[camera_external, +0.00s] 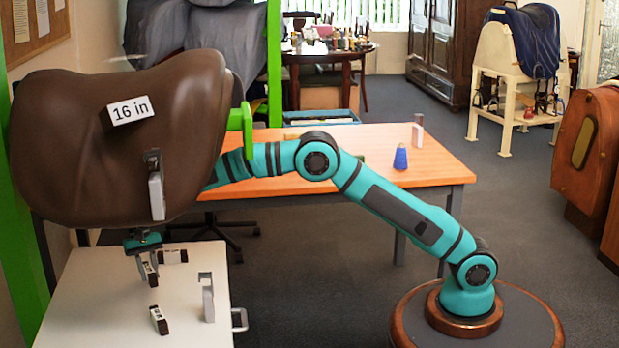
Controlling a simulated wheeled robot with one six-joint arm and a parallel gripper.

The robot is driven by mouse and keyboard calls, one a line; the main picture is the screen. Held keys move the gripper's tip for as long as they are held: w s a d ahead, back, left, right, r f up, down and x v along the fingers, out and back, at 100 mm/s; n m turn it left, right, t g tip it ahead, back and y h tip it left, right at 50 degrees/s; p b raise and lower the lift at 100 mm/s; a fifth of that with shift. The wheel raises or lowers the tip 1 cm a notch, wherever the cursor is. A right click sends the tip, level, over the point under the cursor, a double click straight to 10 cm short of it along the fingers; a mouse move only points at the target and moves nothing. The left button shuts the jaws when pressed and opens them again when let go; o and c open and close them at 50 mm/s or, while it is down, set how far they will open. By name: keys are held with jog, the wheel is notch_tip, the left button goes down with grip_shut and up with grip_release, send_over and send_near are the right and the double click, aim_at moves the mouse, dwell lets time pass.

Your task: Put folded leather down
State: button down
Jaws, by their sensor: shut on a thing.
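Another folded leather piece (158,320) lies nearer the front edge.
The brown saddle (80,130), marked "16 in", hangs above my gripper and hides part of my arm. A grey clip (207,297) stands on the cabinet's right side; another clip (156,190) is on the saddle.

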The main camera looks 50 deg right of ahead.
jog(key=shift+f, duration=1.1)
jog(key=shift+f, duration=0.1)
jog(key=c, duration=1.1)
grip_release()
jog(key=shift+c, duration=0.2)
jog(key=v, duration=1.2)
